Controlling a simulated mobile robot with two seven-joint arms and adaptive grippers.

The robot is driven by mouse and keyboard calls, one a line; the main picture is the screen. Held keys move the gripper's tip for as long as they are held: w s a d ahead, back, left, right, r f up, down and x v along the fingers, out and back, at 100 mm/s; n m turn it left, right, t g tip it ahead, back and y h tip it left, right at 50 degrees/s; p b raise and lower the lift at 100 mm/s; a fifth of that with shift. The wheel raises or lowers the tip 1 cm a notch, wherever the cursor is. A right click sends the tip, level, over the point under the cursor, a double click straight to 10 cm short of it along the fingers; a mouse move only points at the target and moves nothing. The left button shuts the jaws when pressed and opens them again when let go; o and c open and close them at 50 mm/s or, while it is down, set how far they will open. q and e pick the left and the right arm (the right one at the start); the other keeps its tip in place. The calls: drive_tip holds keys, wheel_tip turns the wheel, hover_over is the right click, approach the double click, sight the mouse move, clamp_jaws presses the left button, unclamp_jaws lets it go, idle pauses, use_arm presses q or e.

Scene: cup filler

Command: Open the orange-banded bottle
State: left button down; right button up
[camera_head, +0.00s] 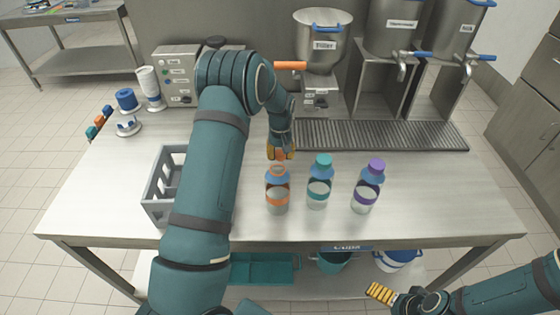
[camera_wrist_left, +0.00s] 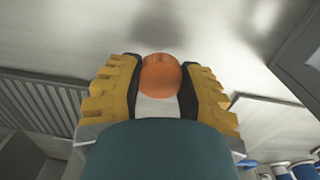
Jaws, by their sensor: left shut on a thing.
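The orange-banded bottle (camera_head: 277,195) stands upright on the steel table, front row left, with an orange rim at its top; the mouth looks uncapped. My left gripper (camera_head: 281,154) is just behind and above the bottle, apart from it. It is shut on an orange cap, which shows between the yellow fingers in the left wrist view (camera_wrist_left: 161,74). My right gripper (camera_head: 382,293) is low at the right, in front of the table; whether its fingers are open is unclear.
A teal-capped bottle (camera_head: 319,186) and a purple-capped bottle (camera_head: 367,189) stand to the right. A grey crate (camera_head: 157,205) is at the left, partly behind my left arm. A drain grate (camera_head: 380,135) and metal dispensers (camera_head: 396,28) line the back. The table's right side is clear.

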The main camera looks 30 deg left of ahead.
use_arm(q)
drive_tip(key=shift+f, duration=1.9)
drive_tip(key=shift+f, duration=0.1)
drive_tip(key=c, duration=0.6)
unclamp_jaws()
